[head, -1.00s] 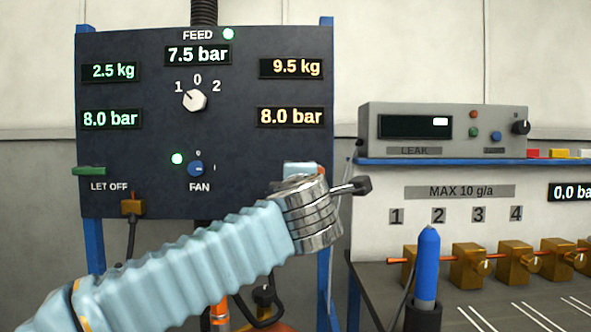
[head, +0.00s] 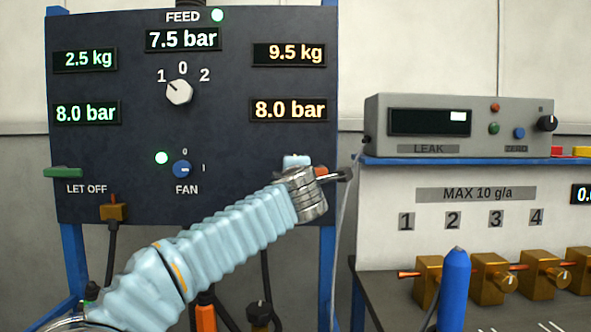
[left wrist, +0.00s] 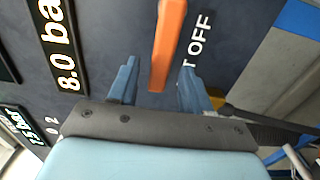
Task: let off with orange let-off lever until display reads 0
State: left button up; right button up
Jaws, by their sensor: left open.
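The orange let-off lever (left wrist: 167,42) is on the dark panel beside the LET OFF lettering in the left wrist view. In the head view only a small orange piece of it (head: 326,170) shows past my wrist. My left gripper (left wrist: 159,76) is open, with one blue finger on each side of the lever's near end. I cannot tell whether either finger touches it. In the head view the fingers are mostly hidden behind my wrist. The orange display (head: 290,110) above reads 8.0 bar. My right gripper is in neither view.
The panel (head: 120,140) also carries a green lever (head: 62,173), a feed knob (head: 180,92) and a fan knob (head: 182,169). To the right stand a leak tester (head: 485,112) on a blue shelf, a blue pen-shaped tool (head: 454,285) and several brass blocks.

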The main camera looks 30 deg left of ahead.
pick_arm(q)
jog(key=shift+x, duration=1.25)
grip_shut()
